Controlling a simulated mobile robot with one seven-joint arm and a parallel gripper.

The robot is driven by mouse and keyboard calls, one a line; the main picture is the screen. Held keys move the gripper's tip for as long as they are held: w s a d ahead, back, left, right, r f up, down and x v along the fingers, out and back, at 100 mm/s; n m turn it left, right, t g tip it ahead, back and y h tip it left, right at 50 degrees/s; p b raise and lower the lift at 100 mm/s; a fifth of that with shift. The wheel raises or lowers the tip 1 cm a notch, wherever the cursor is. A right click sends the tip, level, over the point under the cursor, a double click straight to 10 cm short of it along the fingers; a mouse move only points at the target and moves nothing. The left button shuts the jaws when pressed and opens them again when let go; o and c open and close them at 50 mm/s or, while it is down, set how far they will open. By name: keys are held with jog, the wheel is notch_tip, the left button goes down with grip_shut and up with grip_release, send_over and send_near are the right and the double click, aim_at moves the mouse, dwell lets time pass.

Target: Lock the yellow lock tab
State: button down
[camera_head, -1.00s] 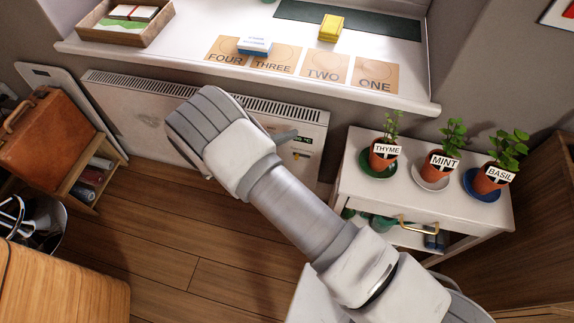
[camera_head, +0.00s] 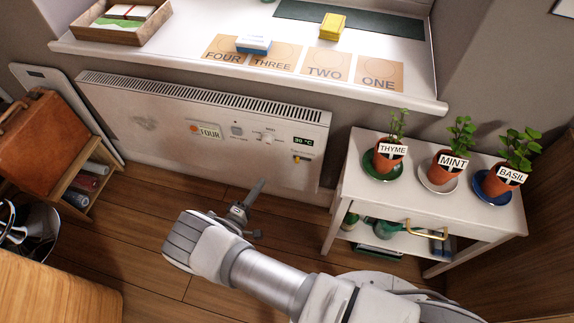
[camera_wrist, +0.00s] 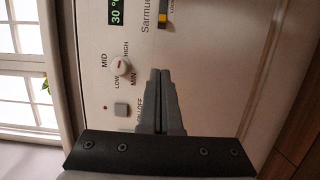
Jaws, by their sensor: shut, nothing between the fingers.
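The yellow lock tab (camera_head: 297,158) is a small piece low on the right side of the white heater panel, under the temperature display. In the wrist view the tab (camera_wrist: 162,20) shows at the top edge, in a dark slot beside lettering that starts "LOCK". My gripper (camera_head: 261,182) is shut and empty, in front of the heater's lower part, left of and below the tab. In the wrist view its closed fingertips (camera_wrist: 159,72) point toward the tab, with a gap in the picture between them. Contact with the panel cannot be told.
The heater (camera_head: 150,110) also carries a knob (camera_wrist: 122,67), a square button (camera_wrist: 121,109) and a display (camera_head: 304,142). A windowsill (camera_head: 180,48) juts out above. A white side table (camera_head: 353,190) with potted herbs stands at the right. Open floor lies below the heater.

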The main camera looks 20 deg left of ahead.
aim_at(303, 159)
jog(key=w+b, duration=0.1)
jog(key=w, duration=0.2)
jog(key=w+d+b, duration=0.1)
jog(key=w, duration=0.5)
jog(key=shift+w+d+f+b, duration=0.2)
jog(key=shift+w+b, duration=0.1)
jog(key=shift+b, duration=0.1)
jog(key=d, duration=0.2)
jog(key=shift+w+d+r, duration=0.15)
jog(key=shift+w+d, duration=0.2)
jog(key=shift+d, duration=0.65)
jog(key=shift+r, duration=0.1)
jog(key=d, duration=0.1)
jog(key=d+p, duration=0.2)
jog(key=shift+w+d, duration=0.15)
jog(key=shift+w, duration=0.1)
